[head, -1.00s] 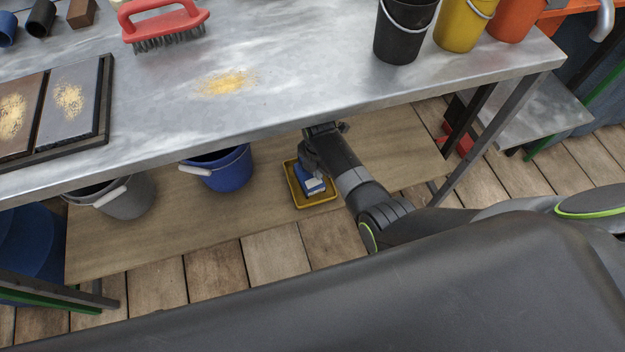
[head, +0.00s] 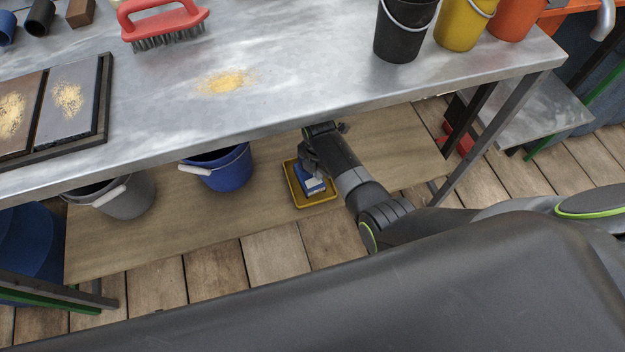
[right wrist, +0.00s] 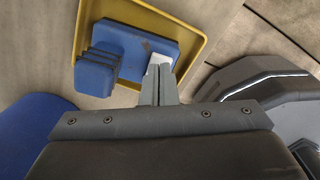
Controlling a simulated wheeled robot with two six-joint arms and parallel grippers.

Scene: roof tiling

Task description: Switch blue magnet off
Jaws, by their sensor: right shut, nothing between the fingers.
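The blue magnet (head: 309,181) sits in a yellow tray (head: 326,200) on the wooden lower shelf. In the right wrist view the magnet (right wrist: 135,45) shows a ribbed blue block at its left and a small white part (right wrist: 158,62) at its right end. My right gripper (right wrist: 160,88) is shut and empty, its fingertips at the white part; they look to be touching it or very close. In the head view the right gripper (head: 308,162) reaches under the table edge and partly covers the magnet. My left gripper is not in view.
A blue bucket (head: 222,172) and a grey bucket (head: 125,197) stand on the shelf (head: 225,225) left of the tray. The metal tabletop (head: 300,70) overhangs the arm. A table leg (head: 495,125) stands to the right. The shelf right of the arm is clear.

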